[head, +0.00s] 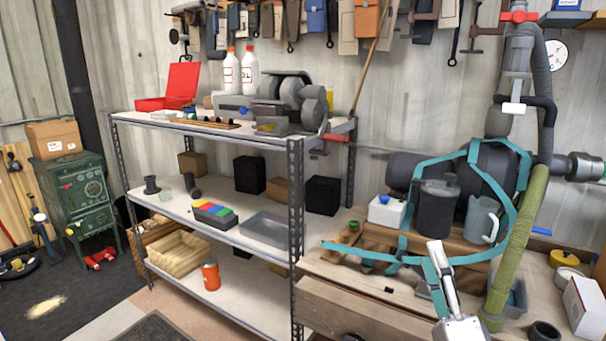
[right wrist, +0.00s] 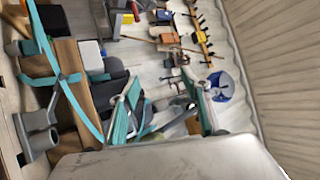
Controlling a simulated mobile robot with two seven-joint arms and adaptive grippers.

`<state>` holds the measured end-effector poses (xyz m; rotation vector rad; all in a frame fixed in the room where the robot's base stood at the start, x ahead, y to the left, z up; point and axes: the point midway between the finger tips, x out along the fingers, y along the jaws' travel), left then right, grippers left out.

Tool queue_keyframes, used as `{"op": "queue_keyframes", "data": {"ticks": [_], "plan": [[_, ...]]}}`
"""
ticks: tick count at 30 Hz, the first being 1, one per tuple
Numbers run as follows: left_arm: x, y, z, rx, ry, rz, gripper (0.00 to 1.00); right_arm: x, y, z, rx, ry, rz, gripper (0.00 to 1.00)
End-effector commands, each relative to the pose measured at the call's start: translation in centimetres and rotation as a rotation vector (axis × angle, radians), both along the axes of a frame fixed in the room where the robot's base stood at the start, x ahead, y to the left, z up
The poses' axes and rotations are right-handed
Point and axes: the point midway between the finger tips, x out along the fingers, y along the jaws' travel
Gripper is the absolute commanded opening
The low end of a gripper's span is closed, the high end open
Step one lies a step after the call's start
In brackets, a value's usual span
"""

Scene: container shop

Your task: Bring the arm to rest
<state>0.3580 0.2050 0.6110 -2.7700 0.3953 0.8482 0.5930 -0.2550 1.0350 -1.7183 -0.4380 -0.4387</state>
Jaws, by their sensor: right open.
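My right gripper (head: 433,258) is at the lower right of the head view, with pale fingers pointing up over the wooden workbench (head: 340,295). It is open and empty. In the right wrist view the two fingers with teal pads (right wrist: 163,108) stand apart, with only background between them. In the head view it is in front of the dark grey pitcher (head: 436,212) and the teal strap (head: 510,212); I cannot tell whether it touches the strap. My left gripper is not in view.
A grey jug (head: 482,220) and a white box (head: 387,211) stand on the bench. Yellow tape (head: 564,259) and a white carton (head: 587,308) lie at its right. A metal shelf (head: 225,138) with several items stands left. A green stove (head: 77,195) is farther left.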

Motion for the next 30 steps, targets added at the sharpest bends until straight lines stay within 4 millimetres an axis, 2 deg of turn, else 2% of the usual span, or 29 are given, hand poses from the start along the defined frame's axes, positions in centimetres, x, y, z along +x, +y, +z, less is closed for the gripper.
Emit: {"op": "queue_keyframes", "data": {"ticks": [1,5,9,11,15,18,21,24,30], "plan": [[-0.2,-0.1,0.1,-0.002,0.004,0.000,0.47,-0.8,1.3,-3.4,-0.131,0.066,-0.017,0.47],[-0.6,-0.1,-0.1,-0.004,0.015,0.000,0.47,-3.1,4.2,-11.6,-0.465,0.209,-0.036,0.47],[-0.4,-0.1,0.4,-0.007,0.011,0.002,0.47,-6.8,6.1,-20.4,-0.799,0.353,-0.021,0.47],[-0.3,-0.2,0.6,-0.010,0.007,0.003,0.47,-8.8,6.6,-24.0,-0.936,0.411,-0.004,0.47],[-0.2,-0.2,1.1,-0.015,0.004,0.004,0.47,-14.2,6.8,-31.8,-1.241,0.534,0.055,0.47],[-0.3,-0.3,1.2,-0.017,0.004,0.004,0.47,-18.1,6.4,-36.1,-1.426,0.601,0.105,0.47],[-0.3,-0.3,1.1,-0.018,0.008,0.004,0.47,-21.2,5.9,-39.0,-1.561,0.646,0.148,0.47],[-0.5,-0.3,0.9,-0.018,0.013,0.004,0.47,-23.1,5.5,-40.7,-1.647,0.671,0.178,0.47],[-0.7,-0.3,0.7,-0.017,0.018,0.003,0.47,-24.1,5.2,-41.5,-1.691,0.684,0.194,0.47]]}}
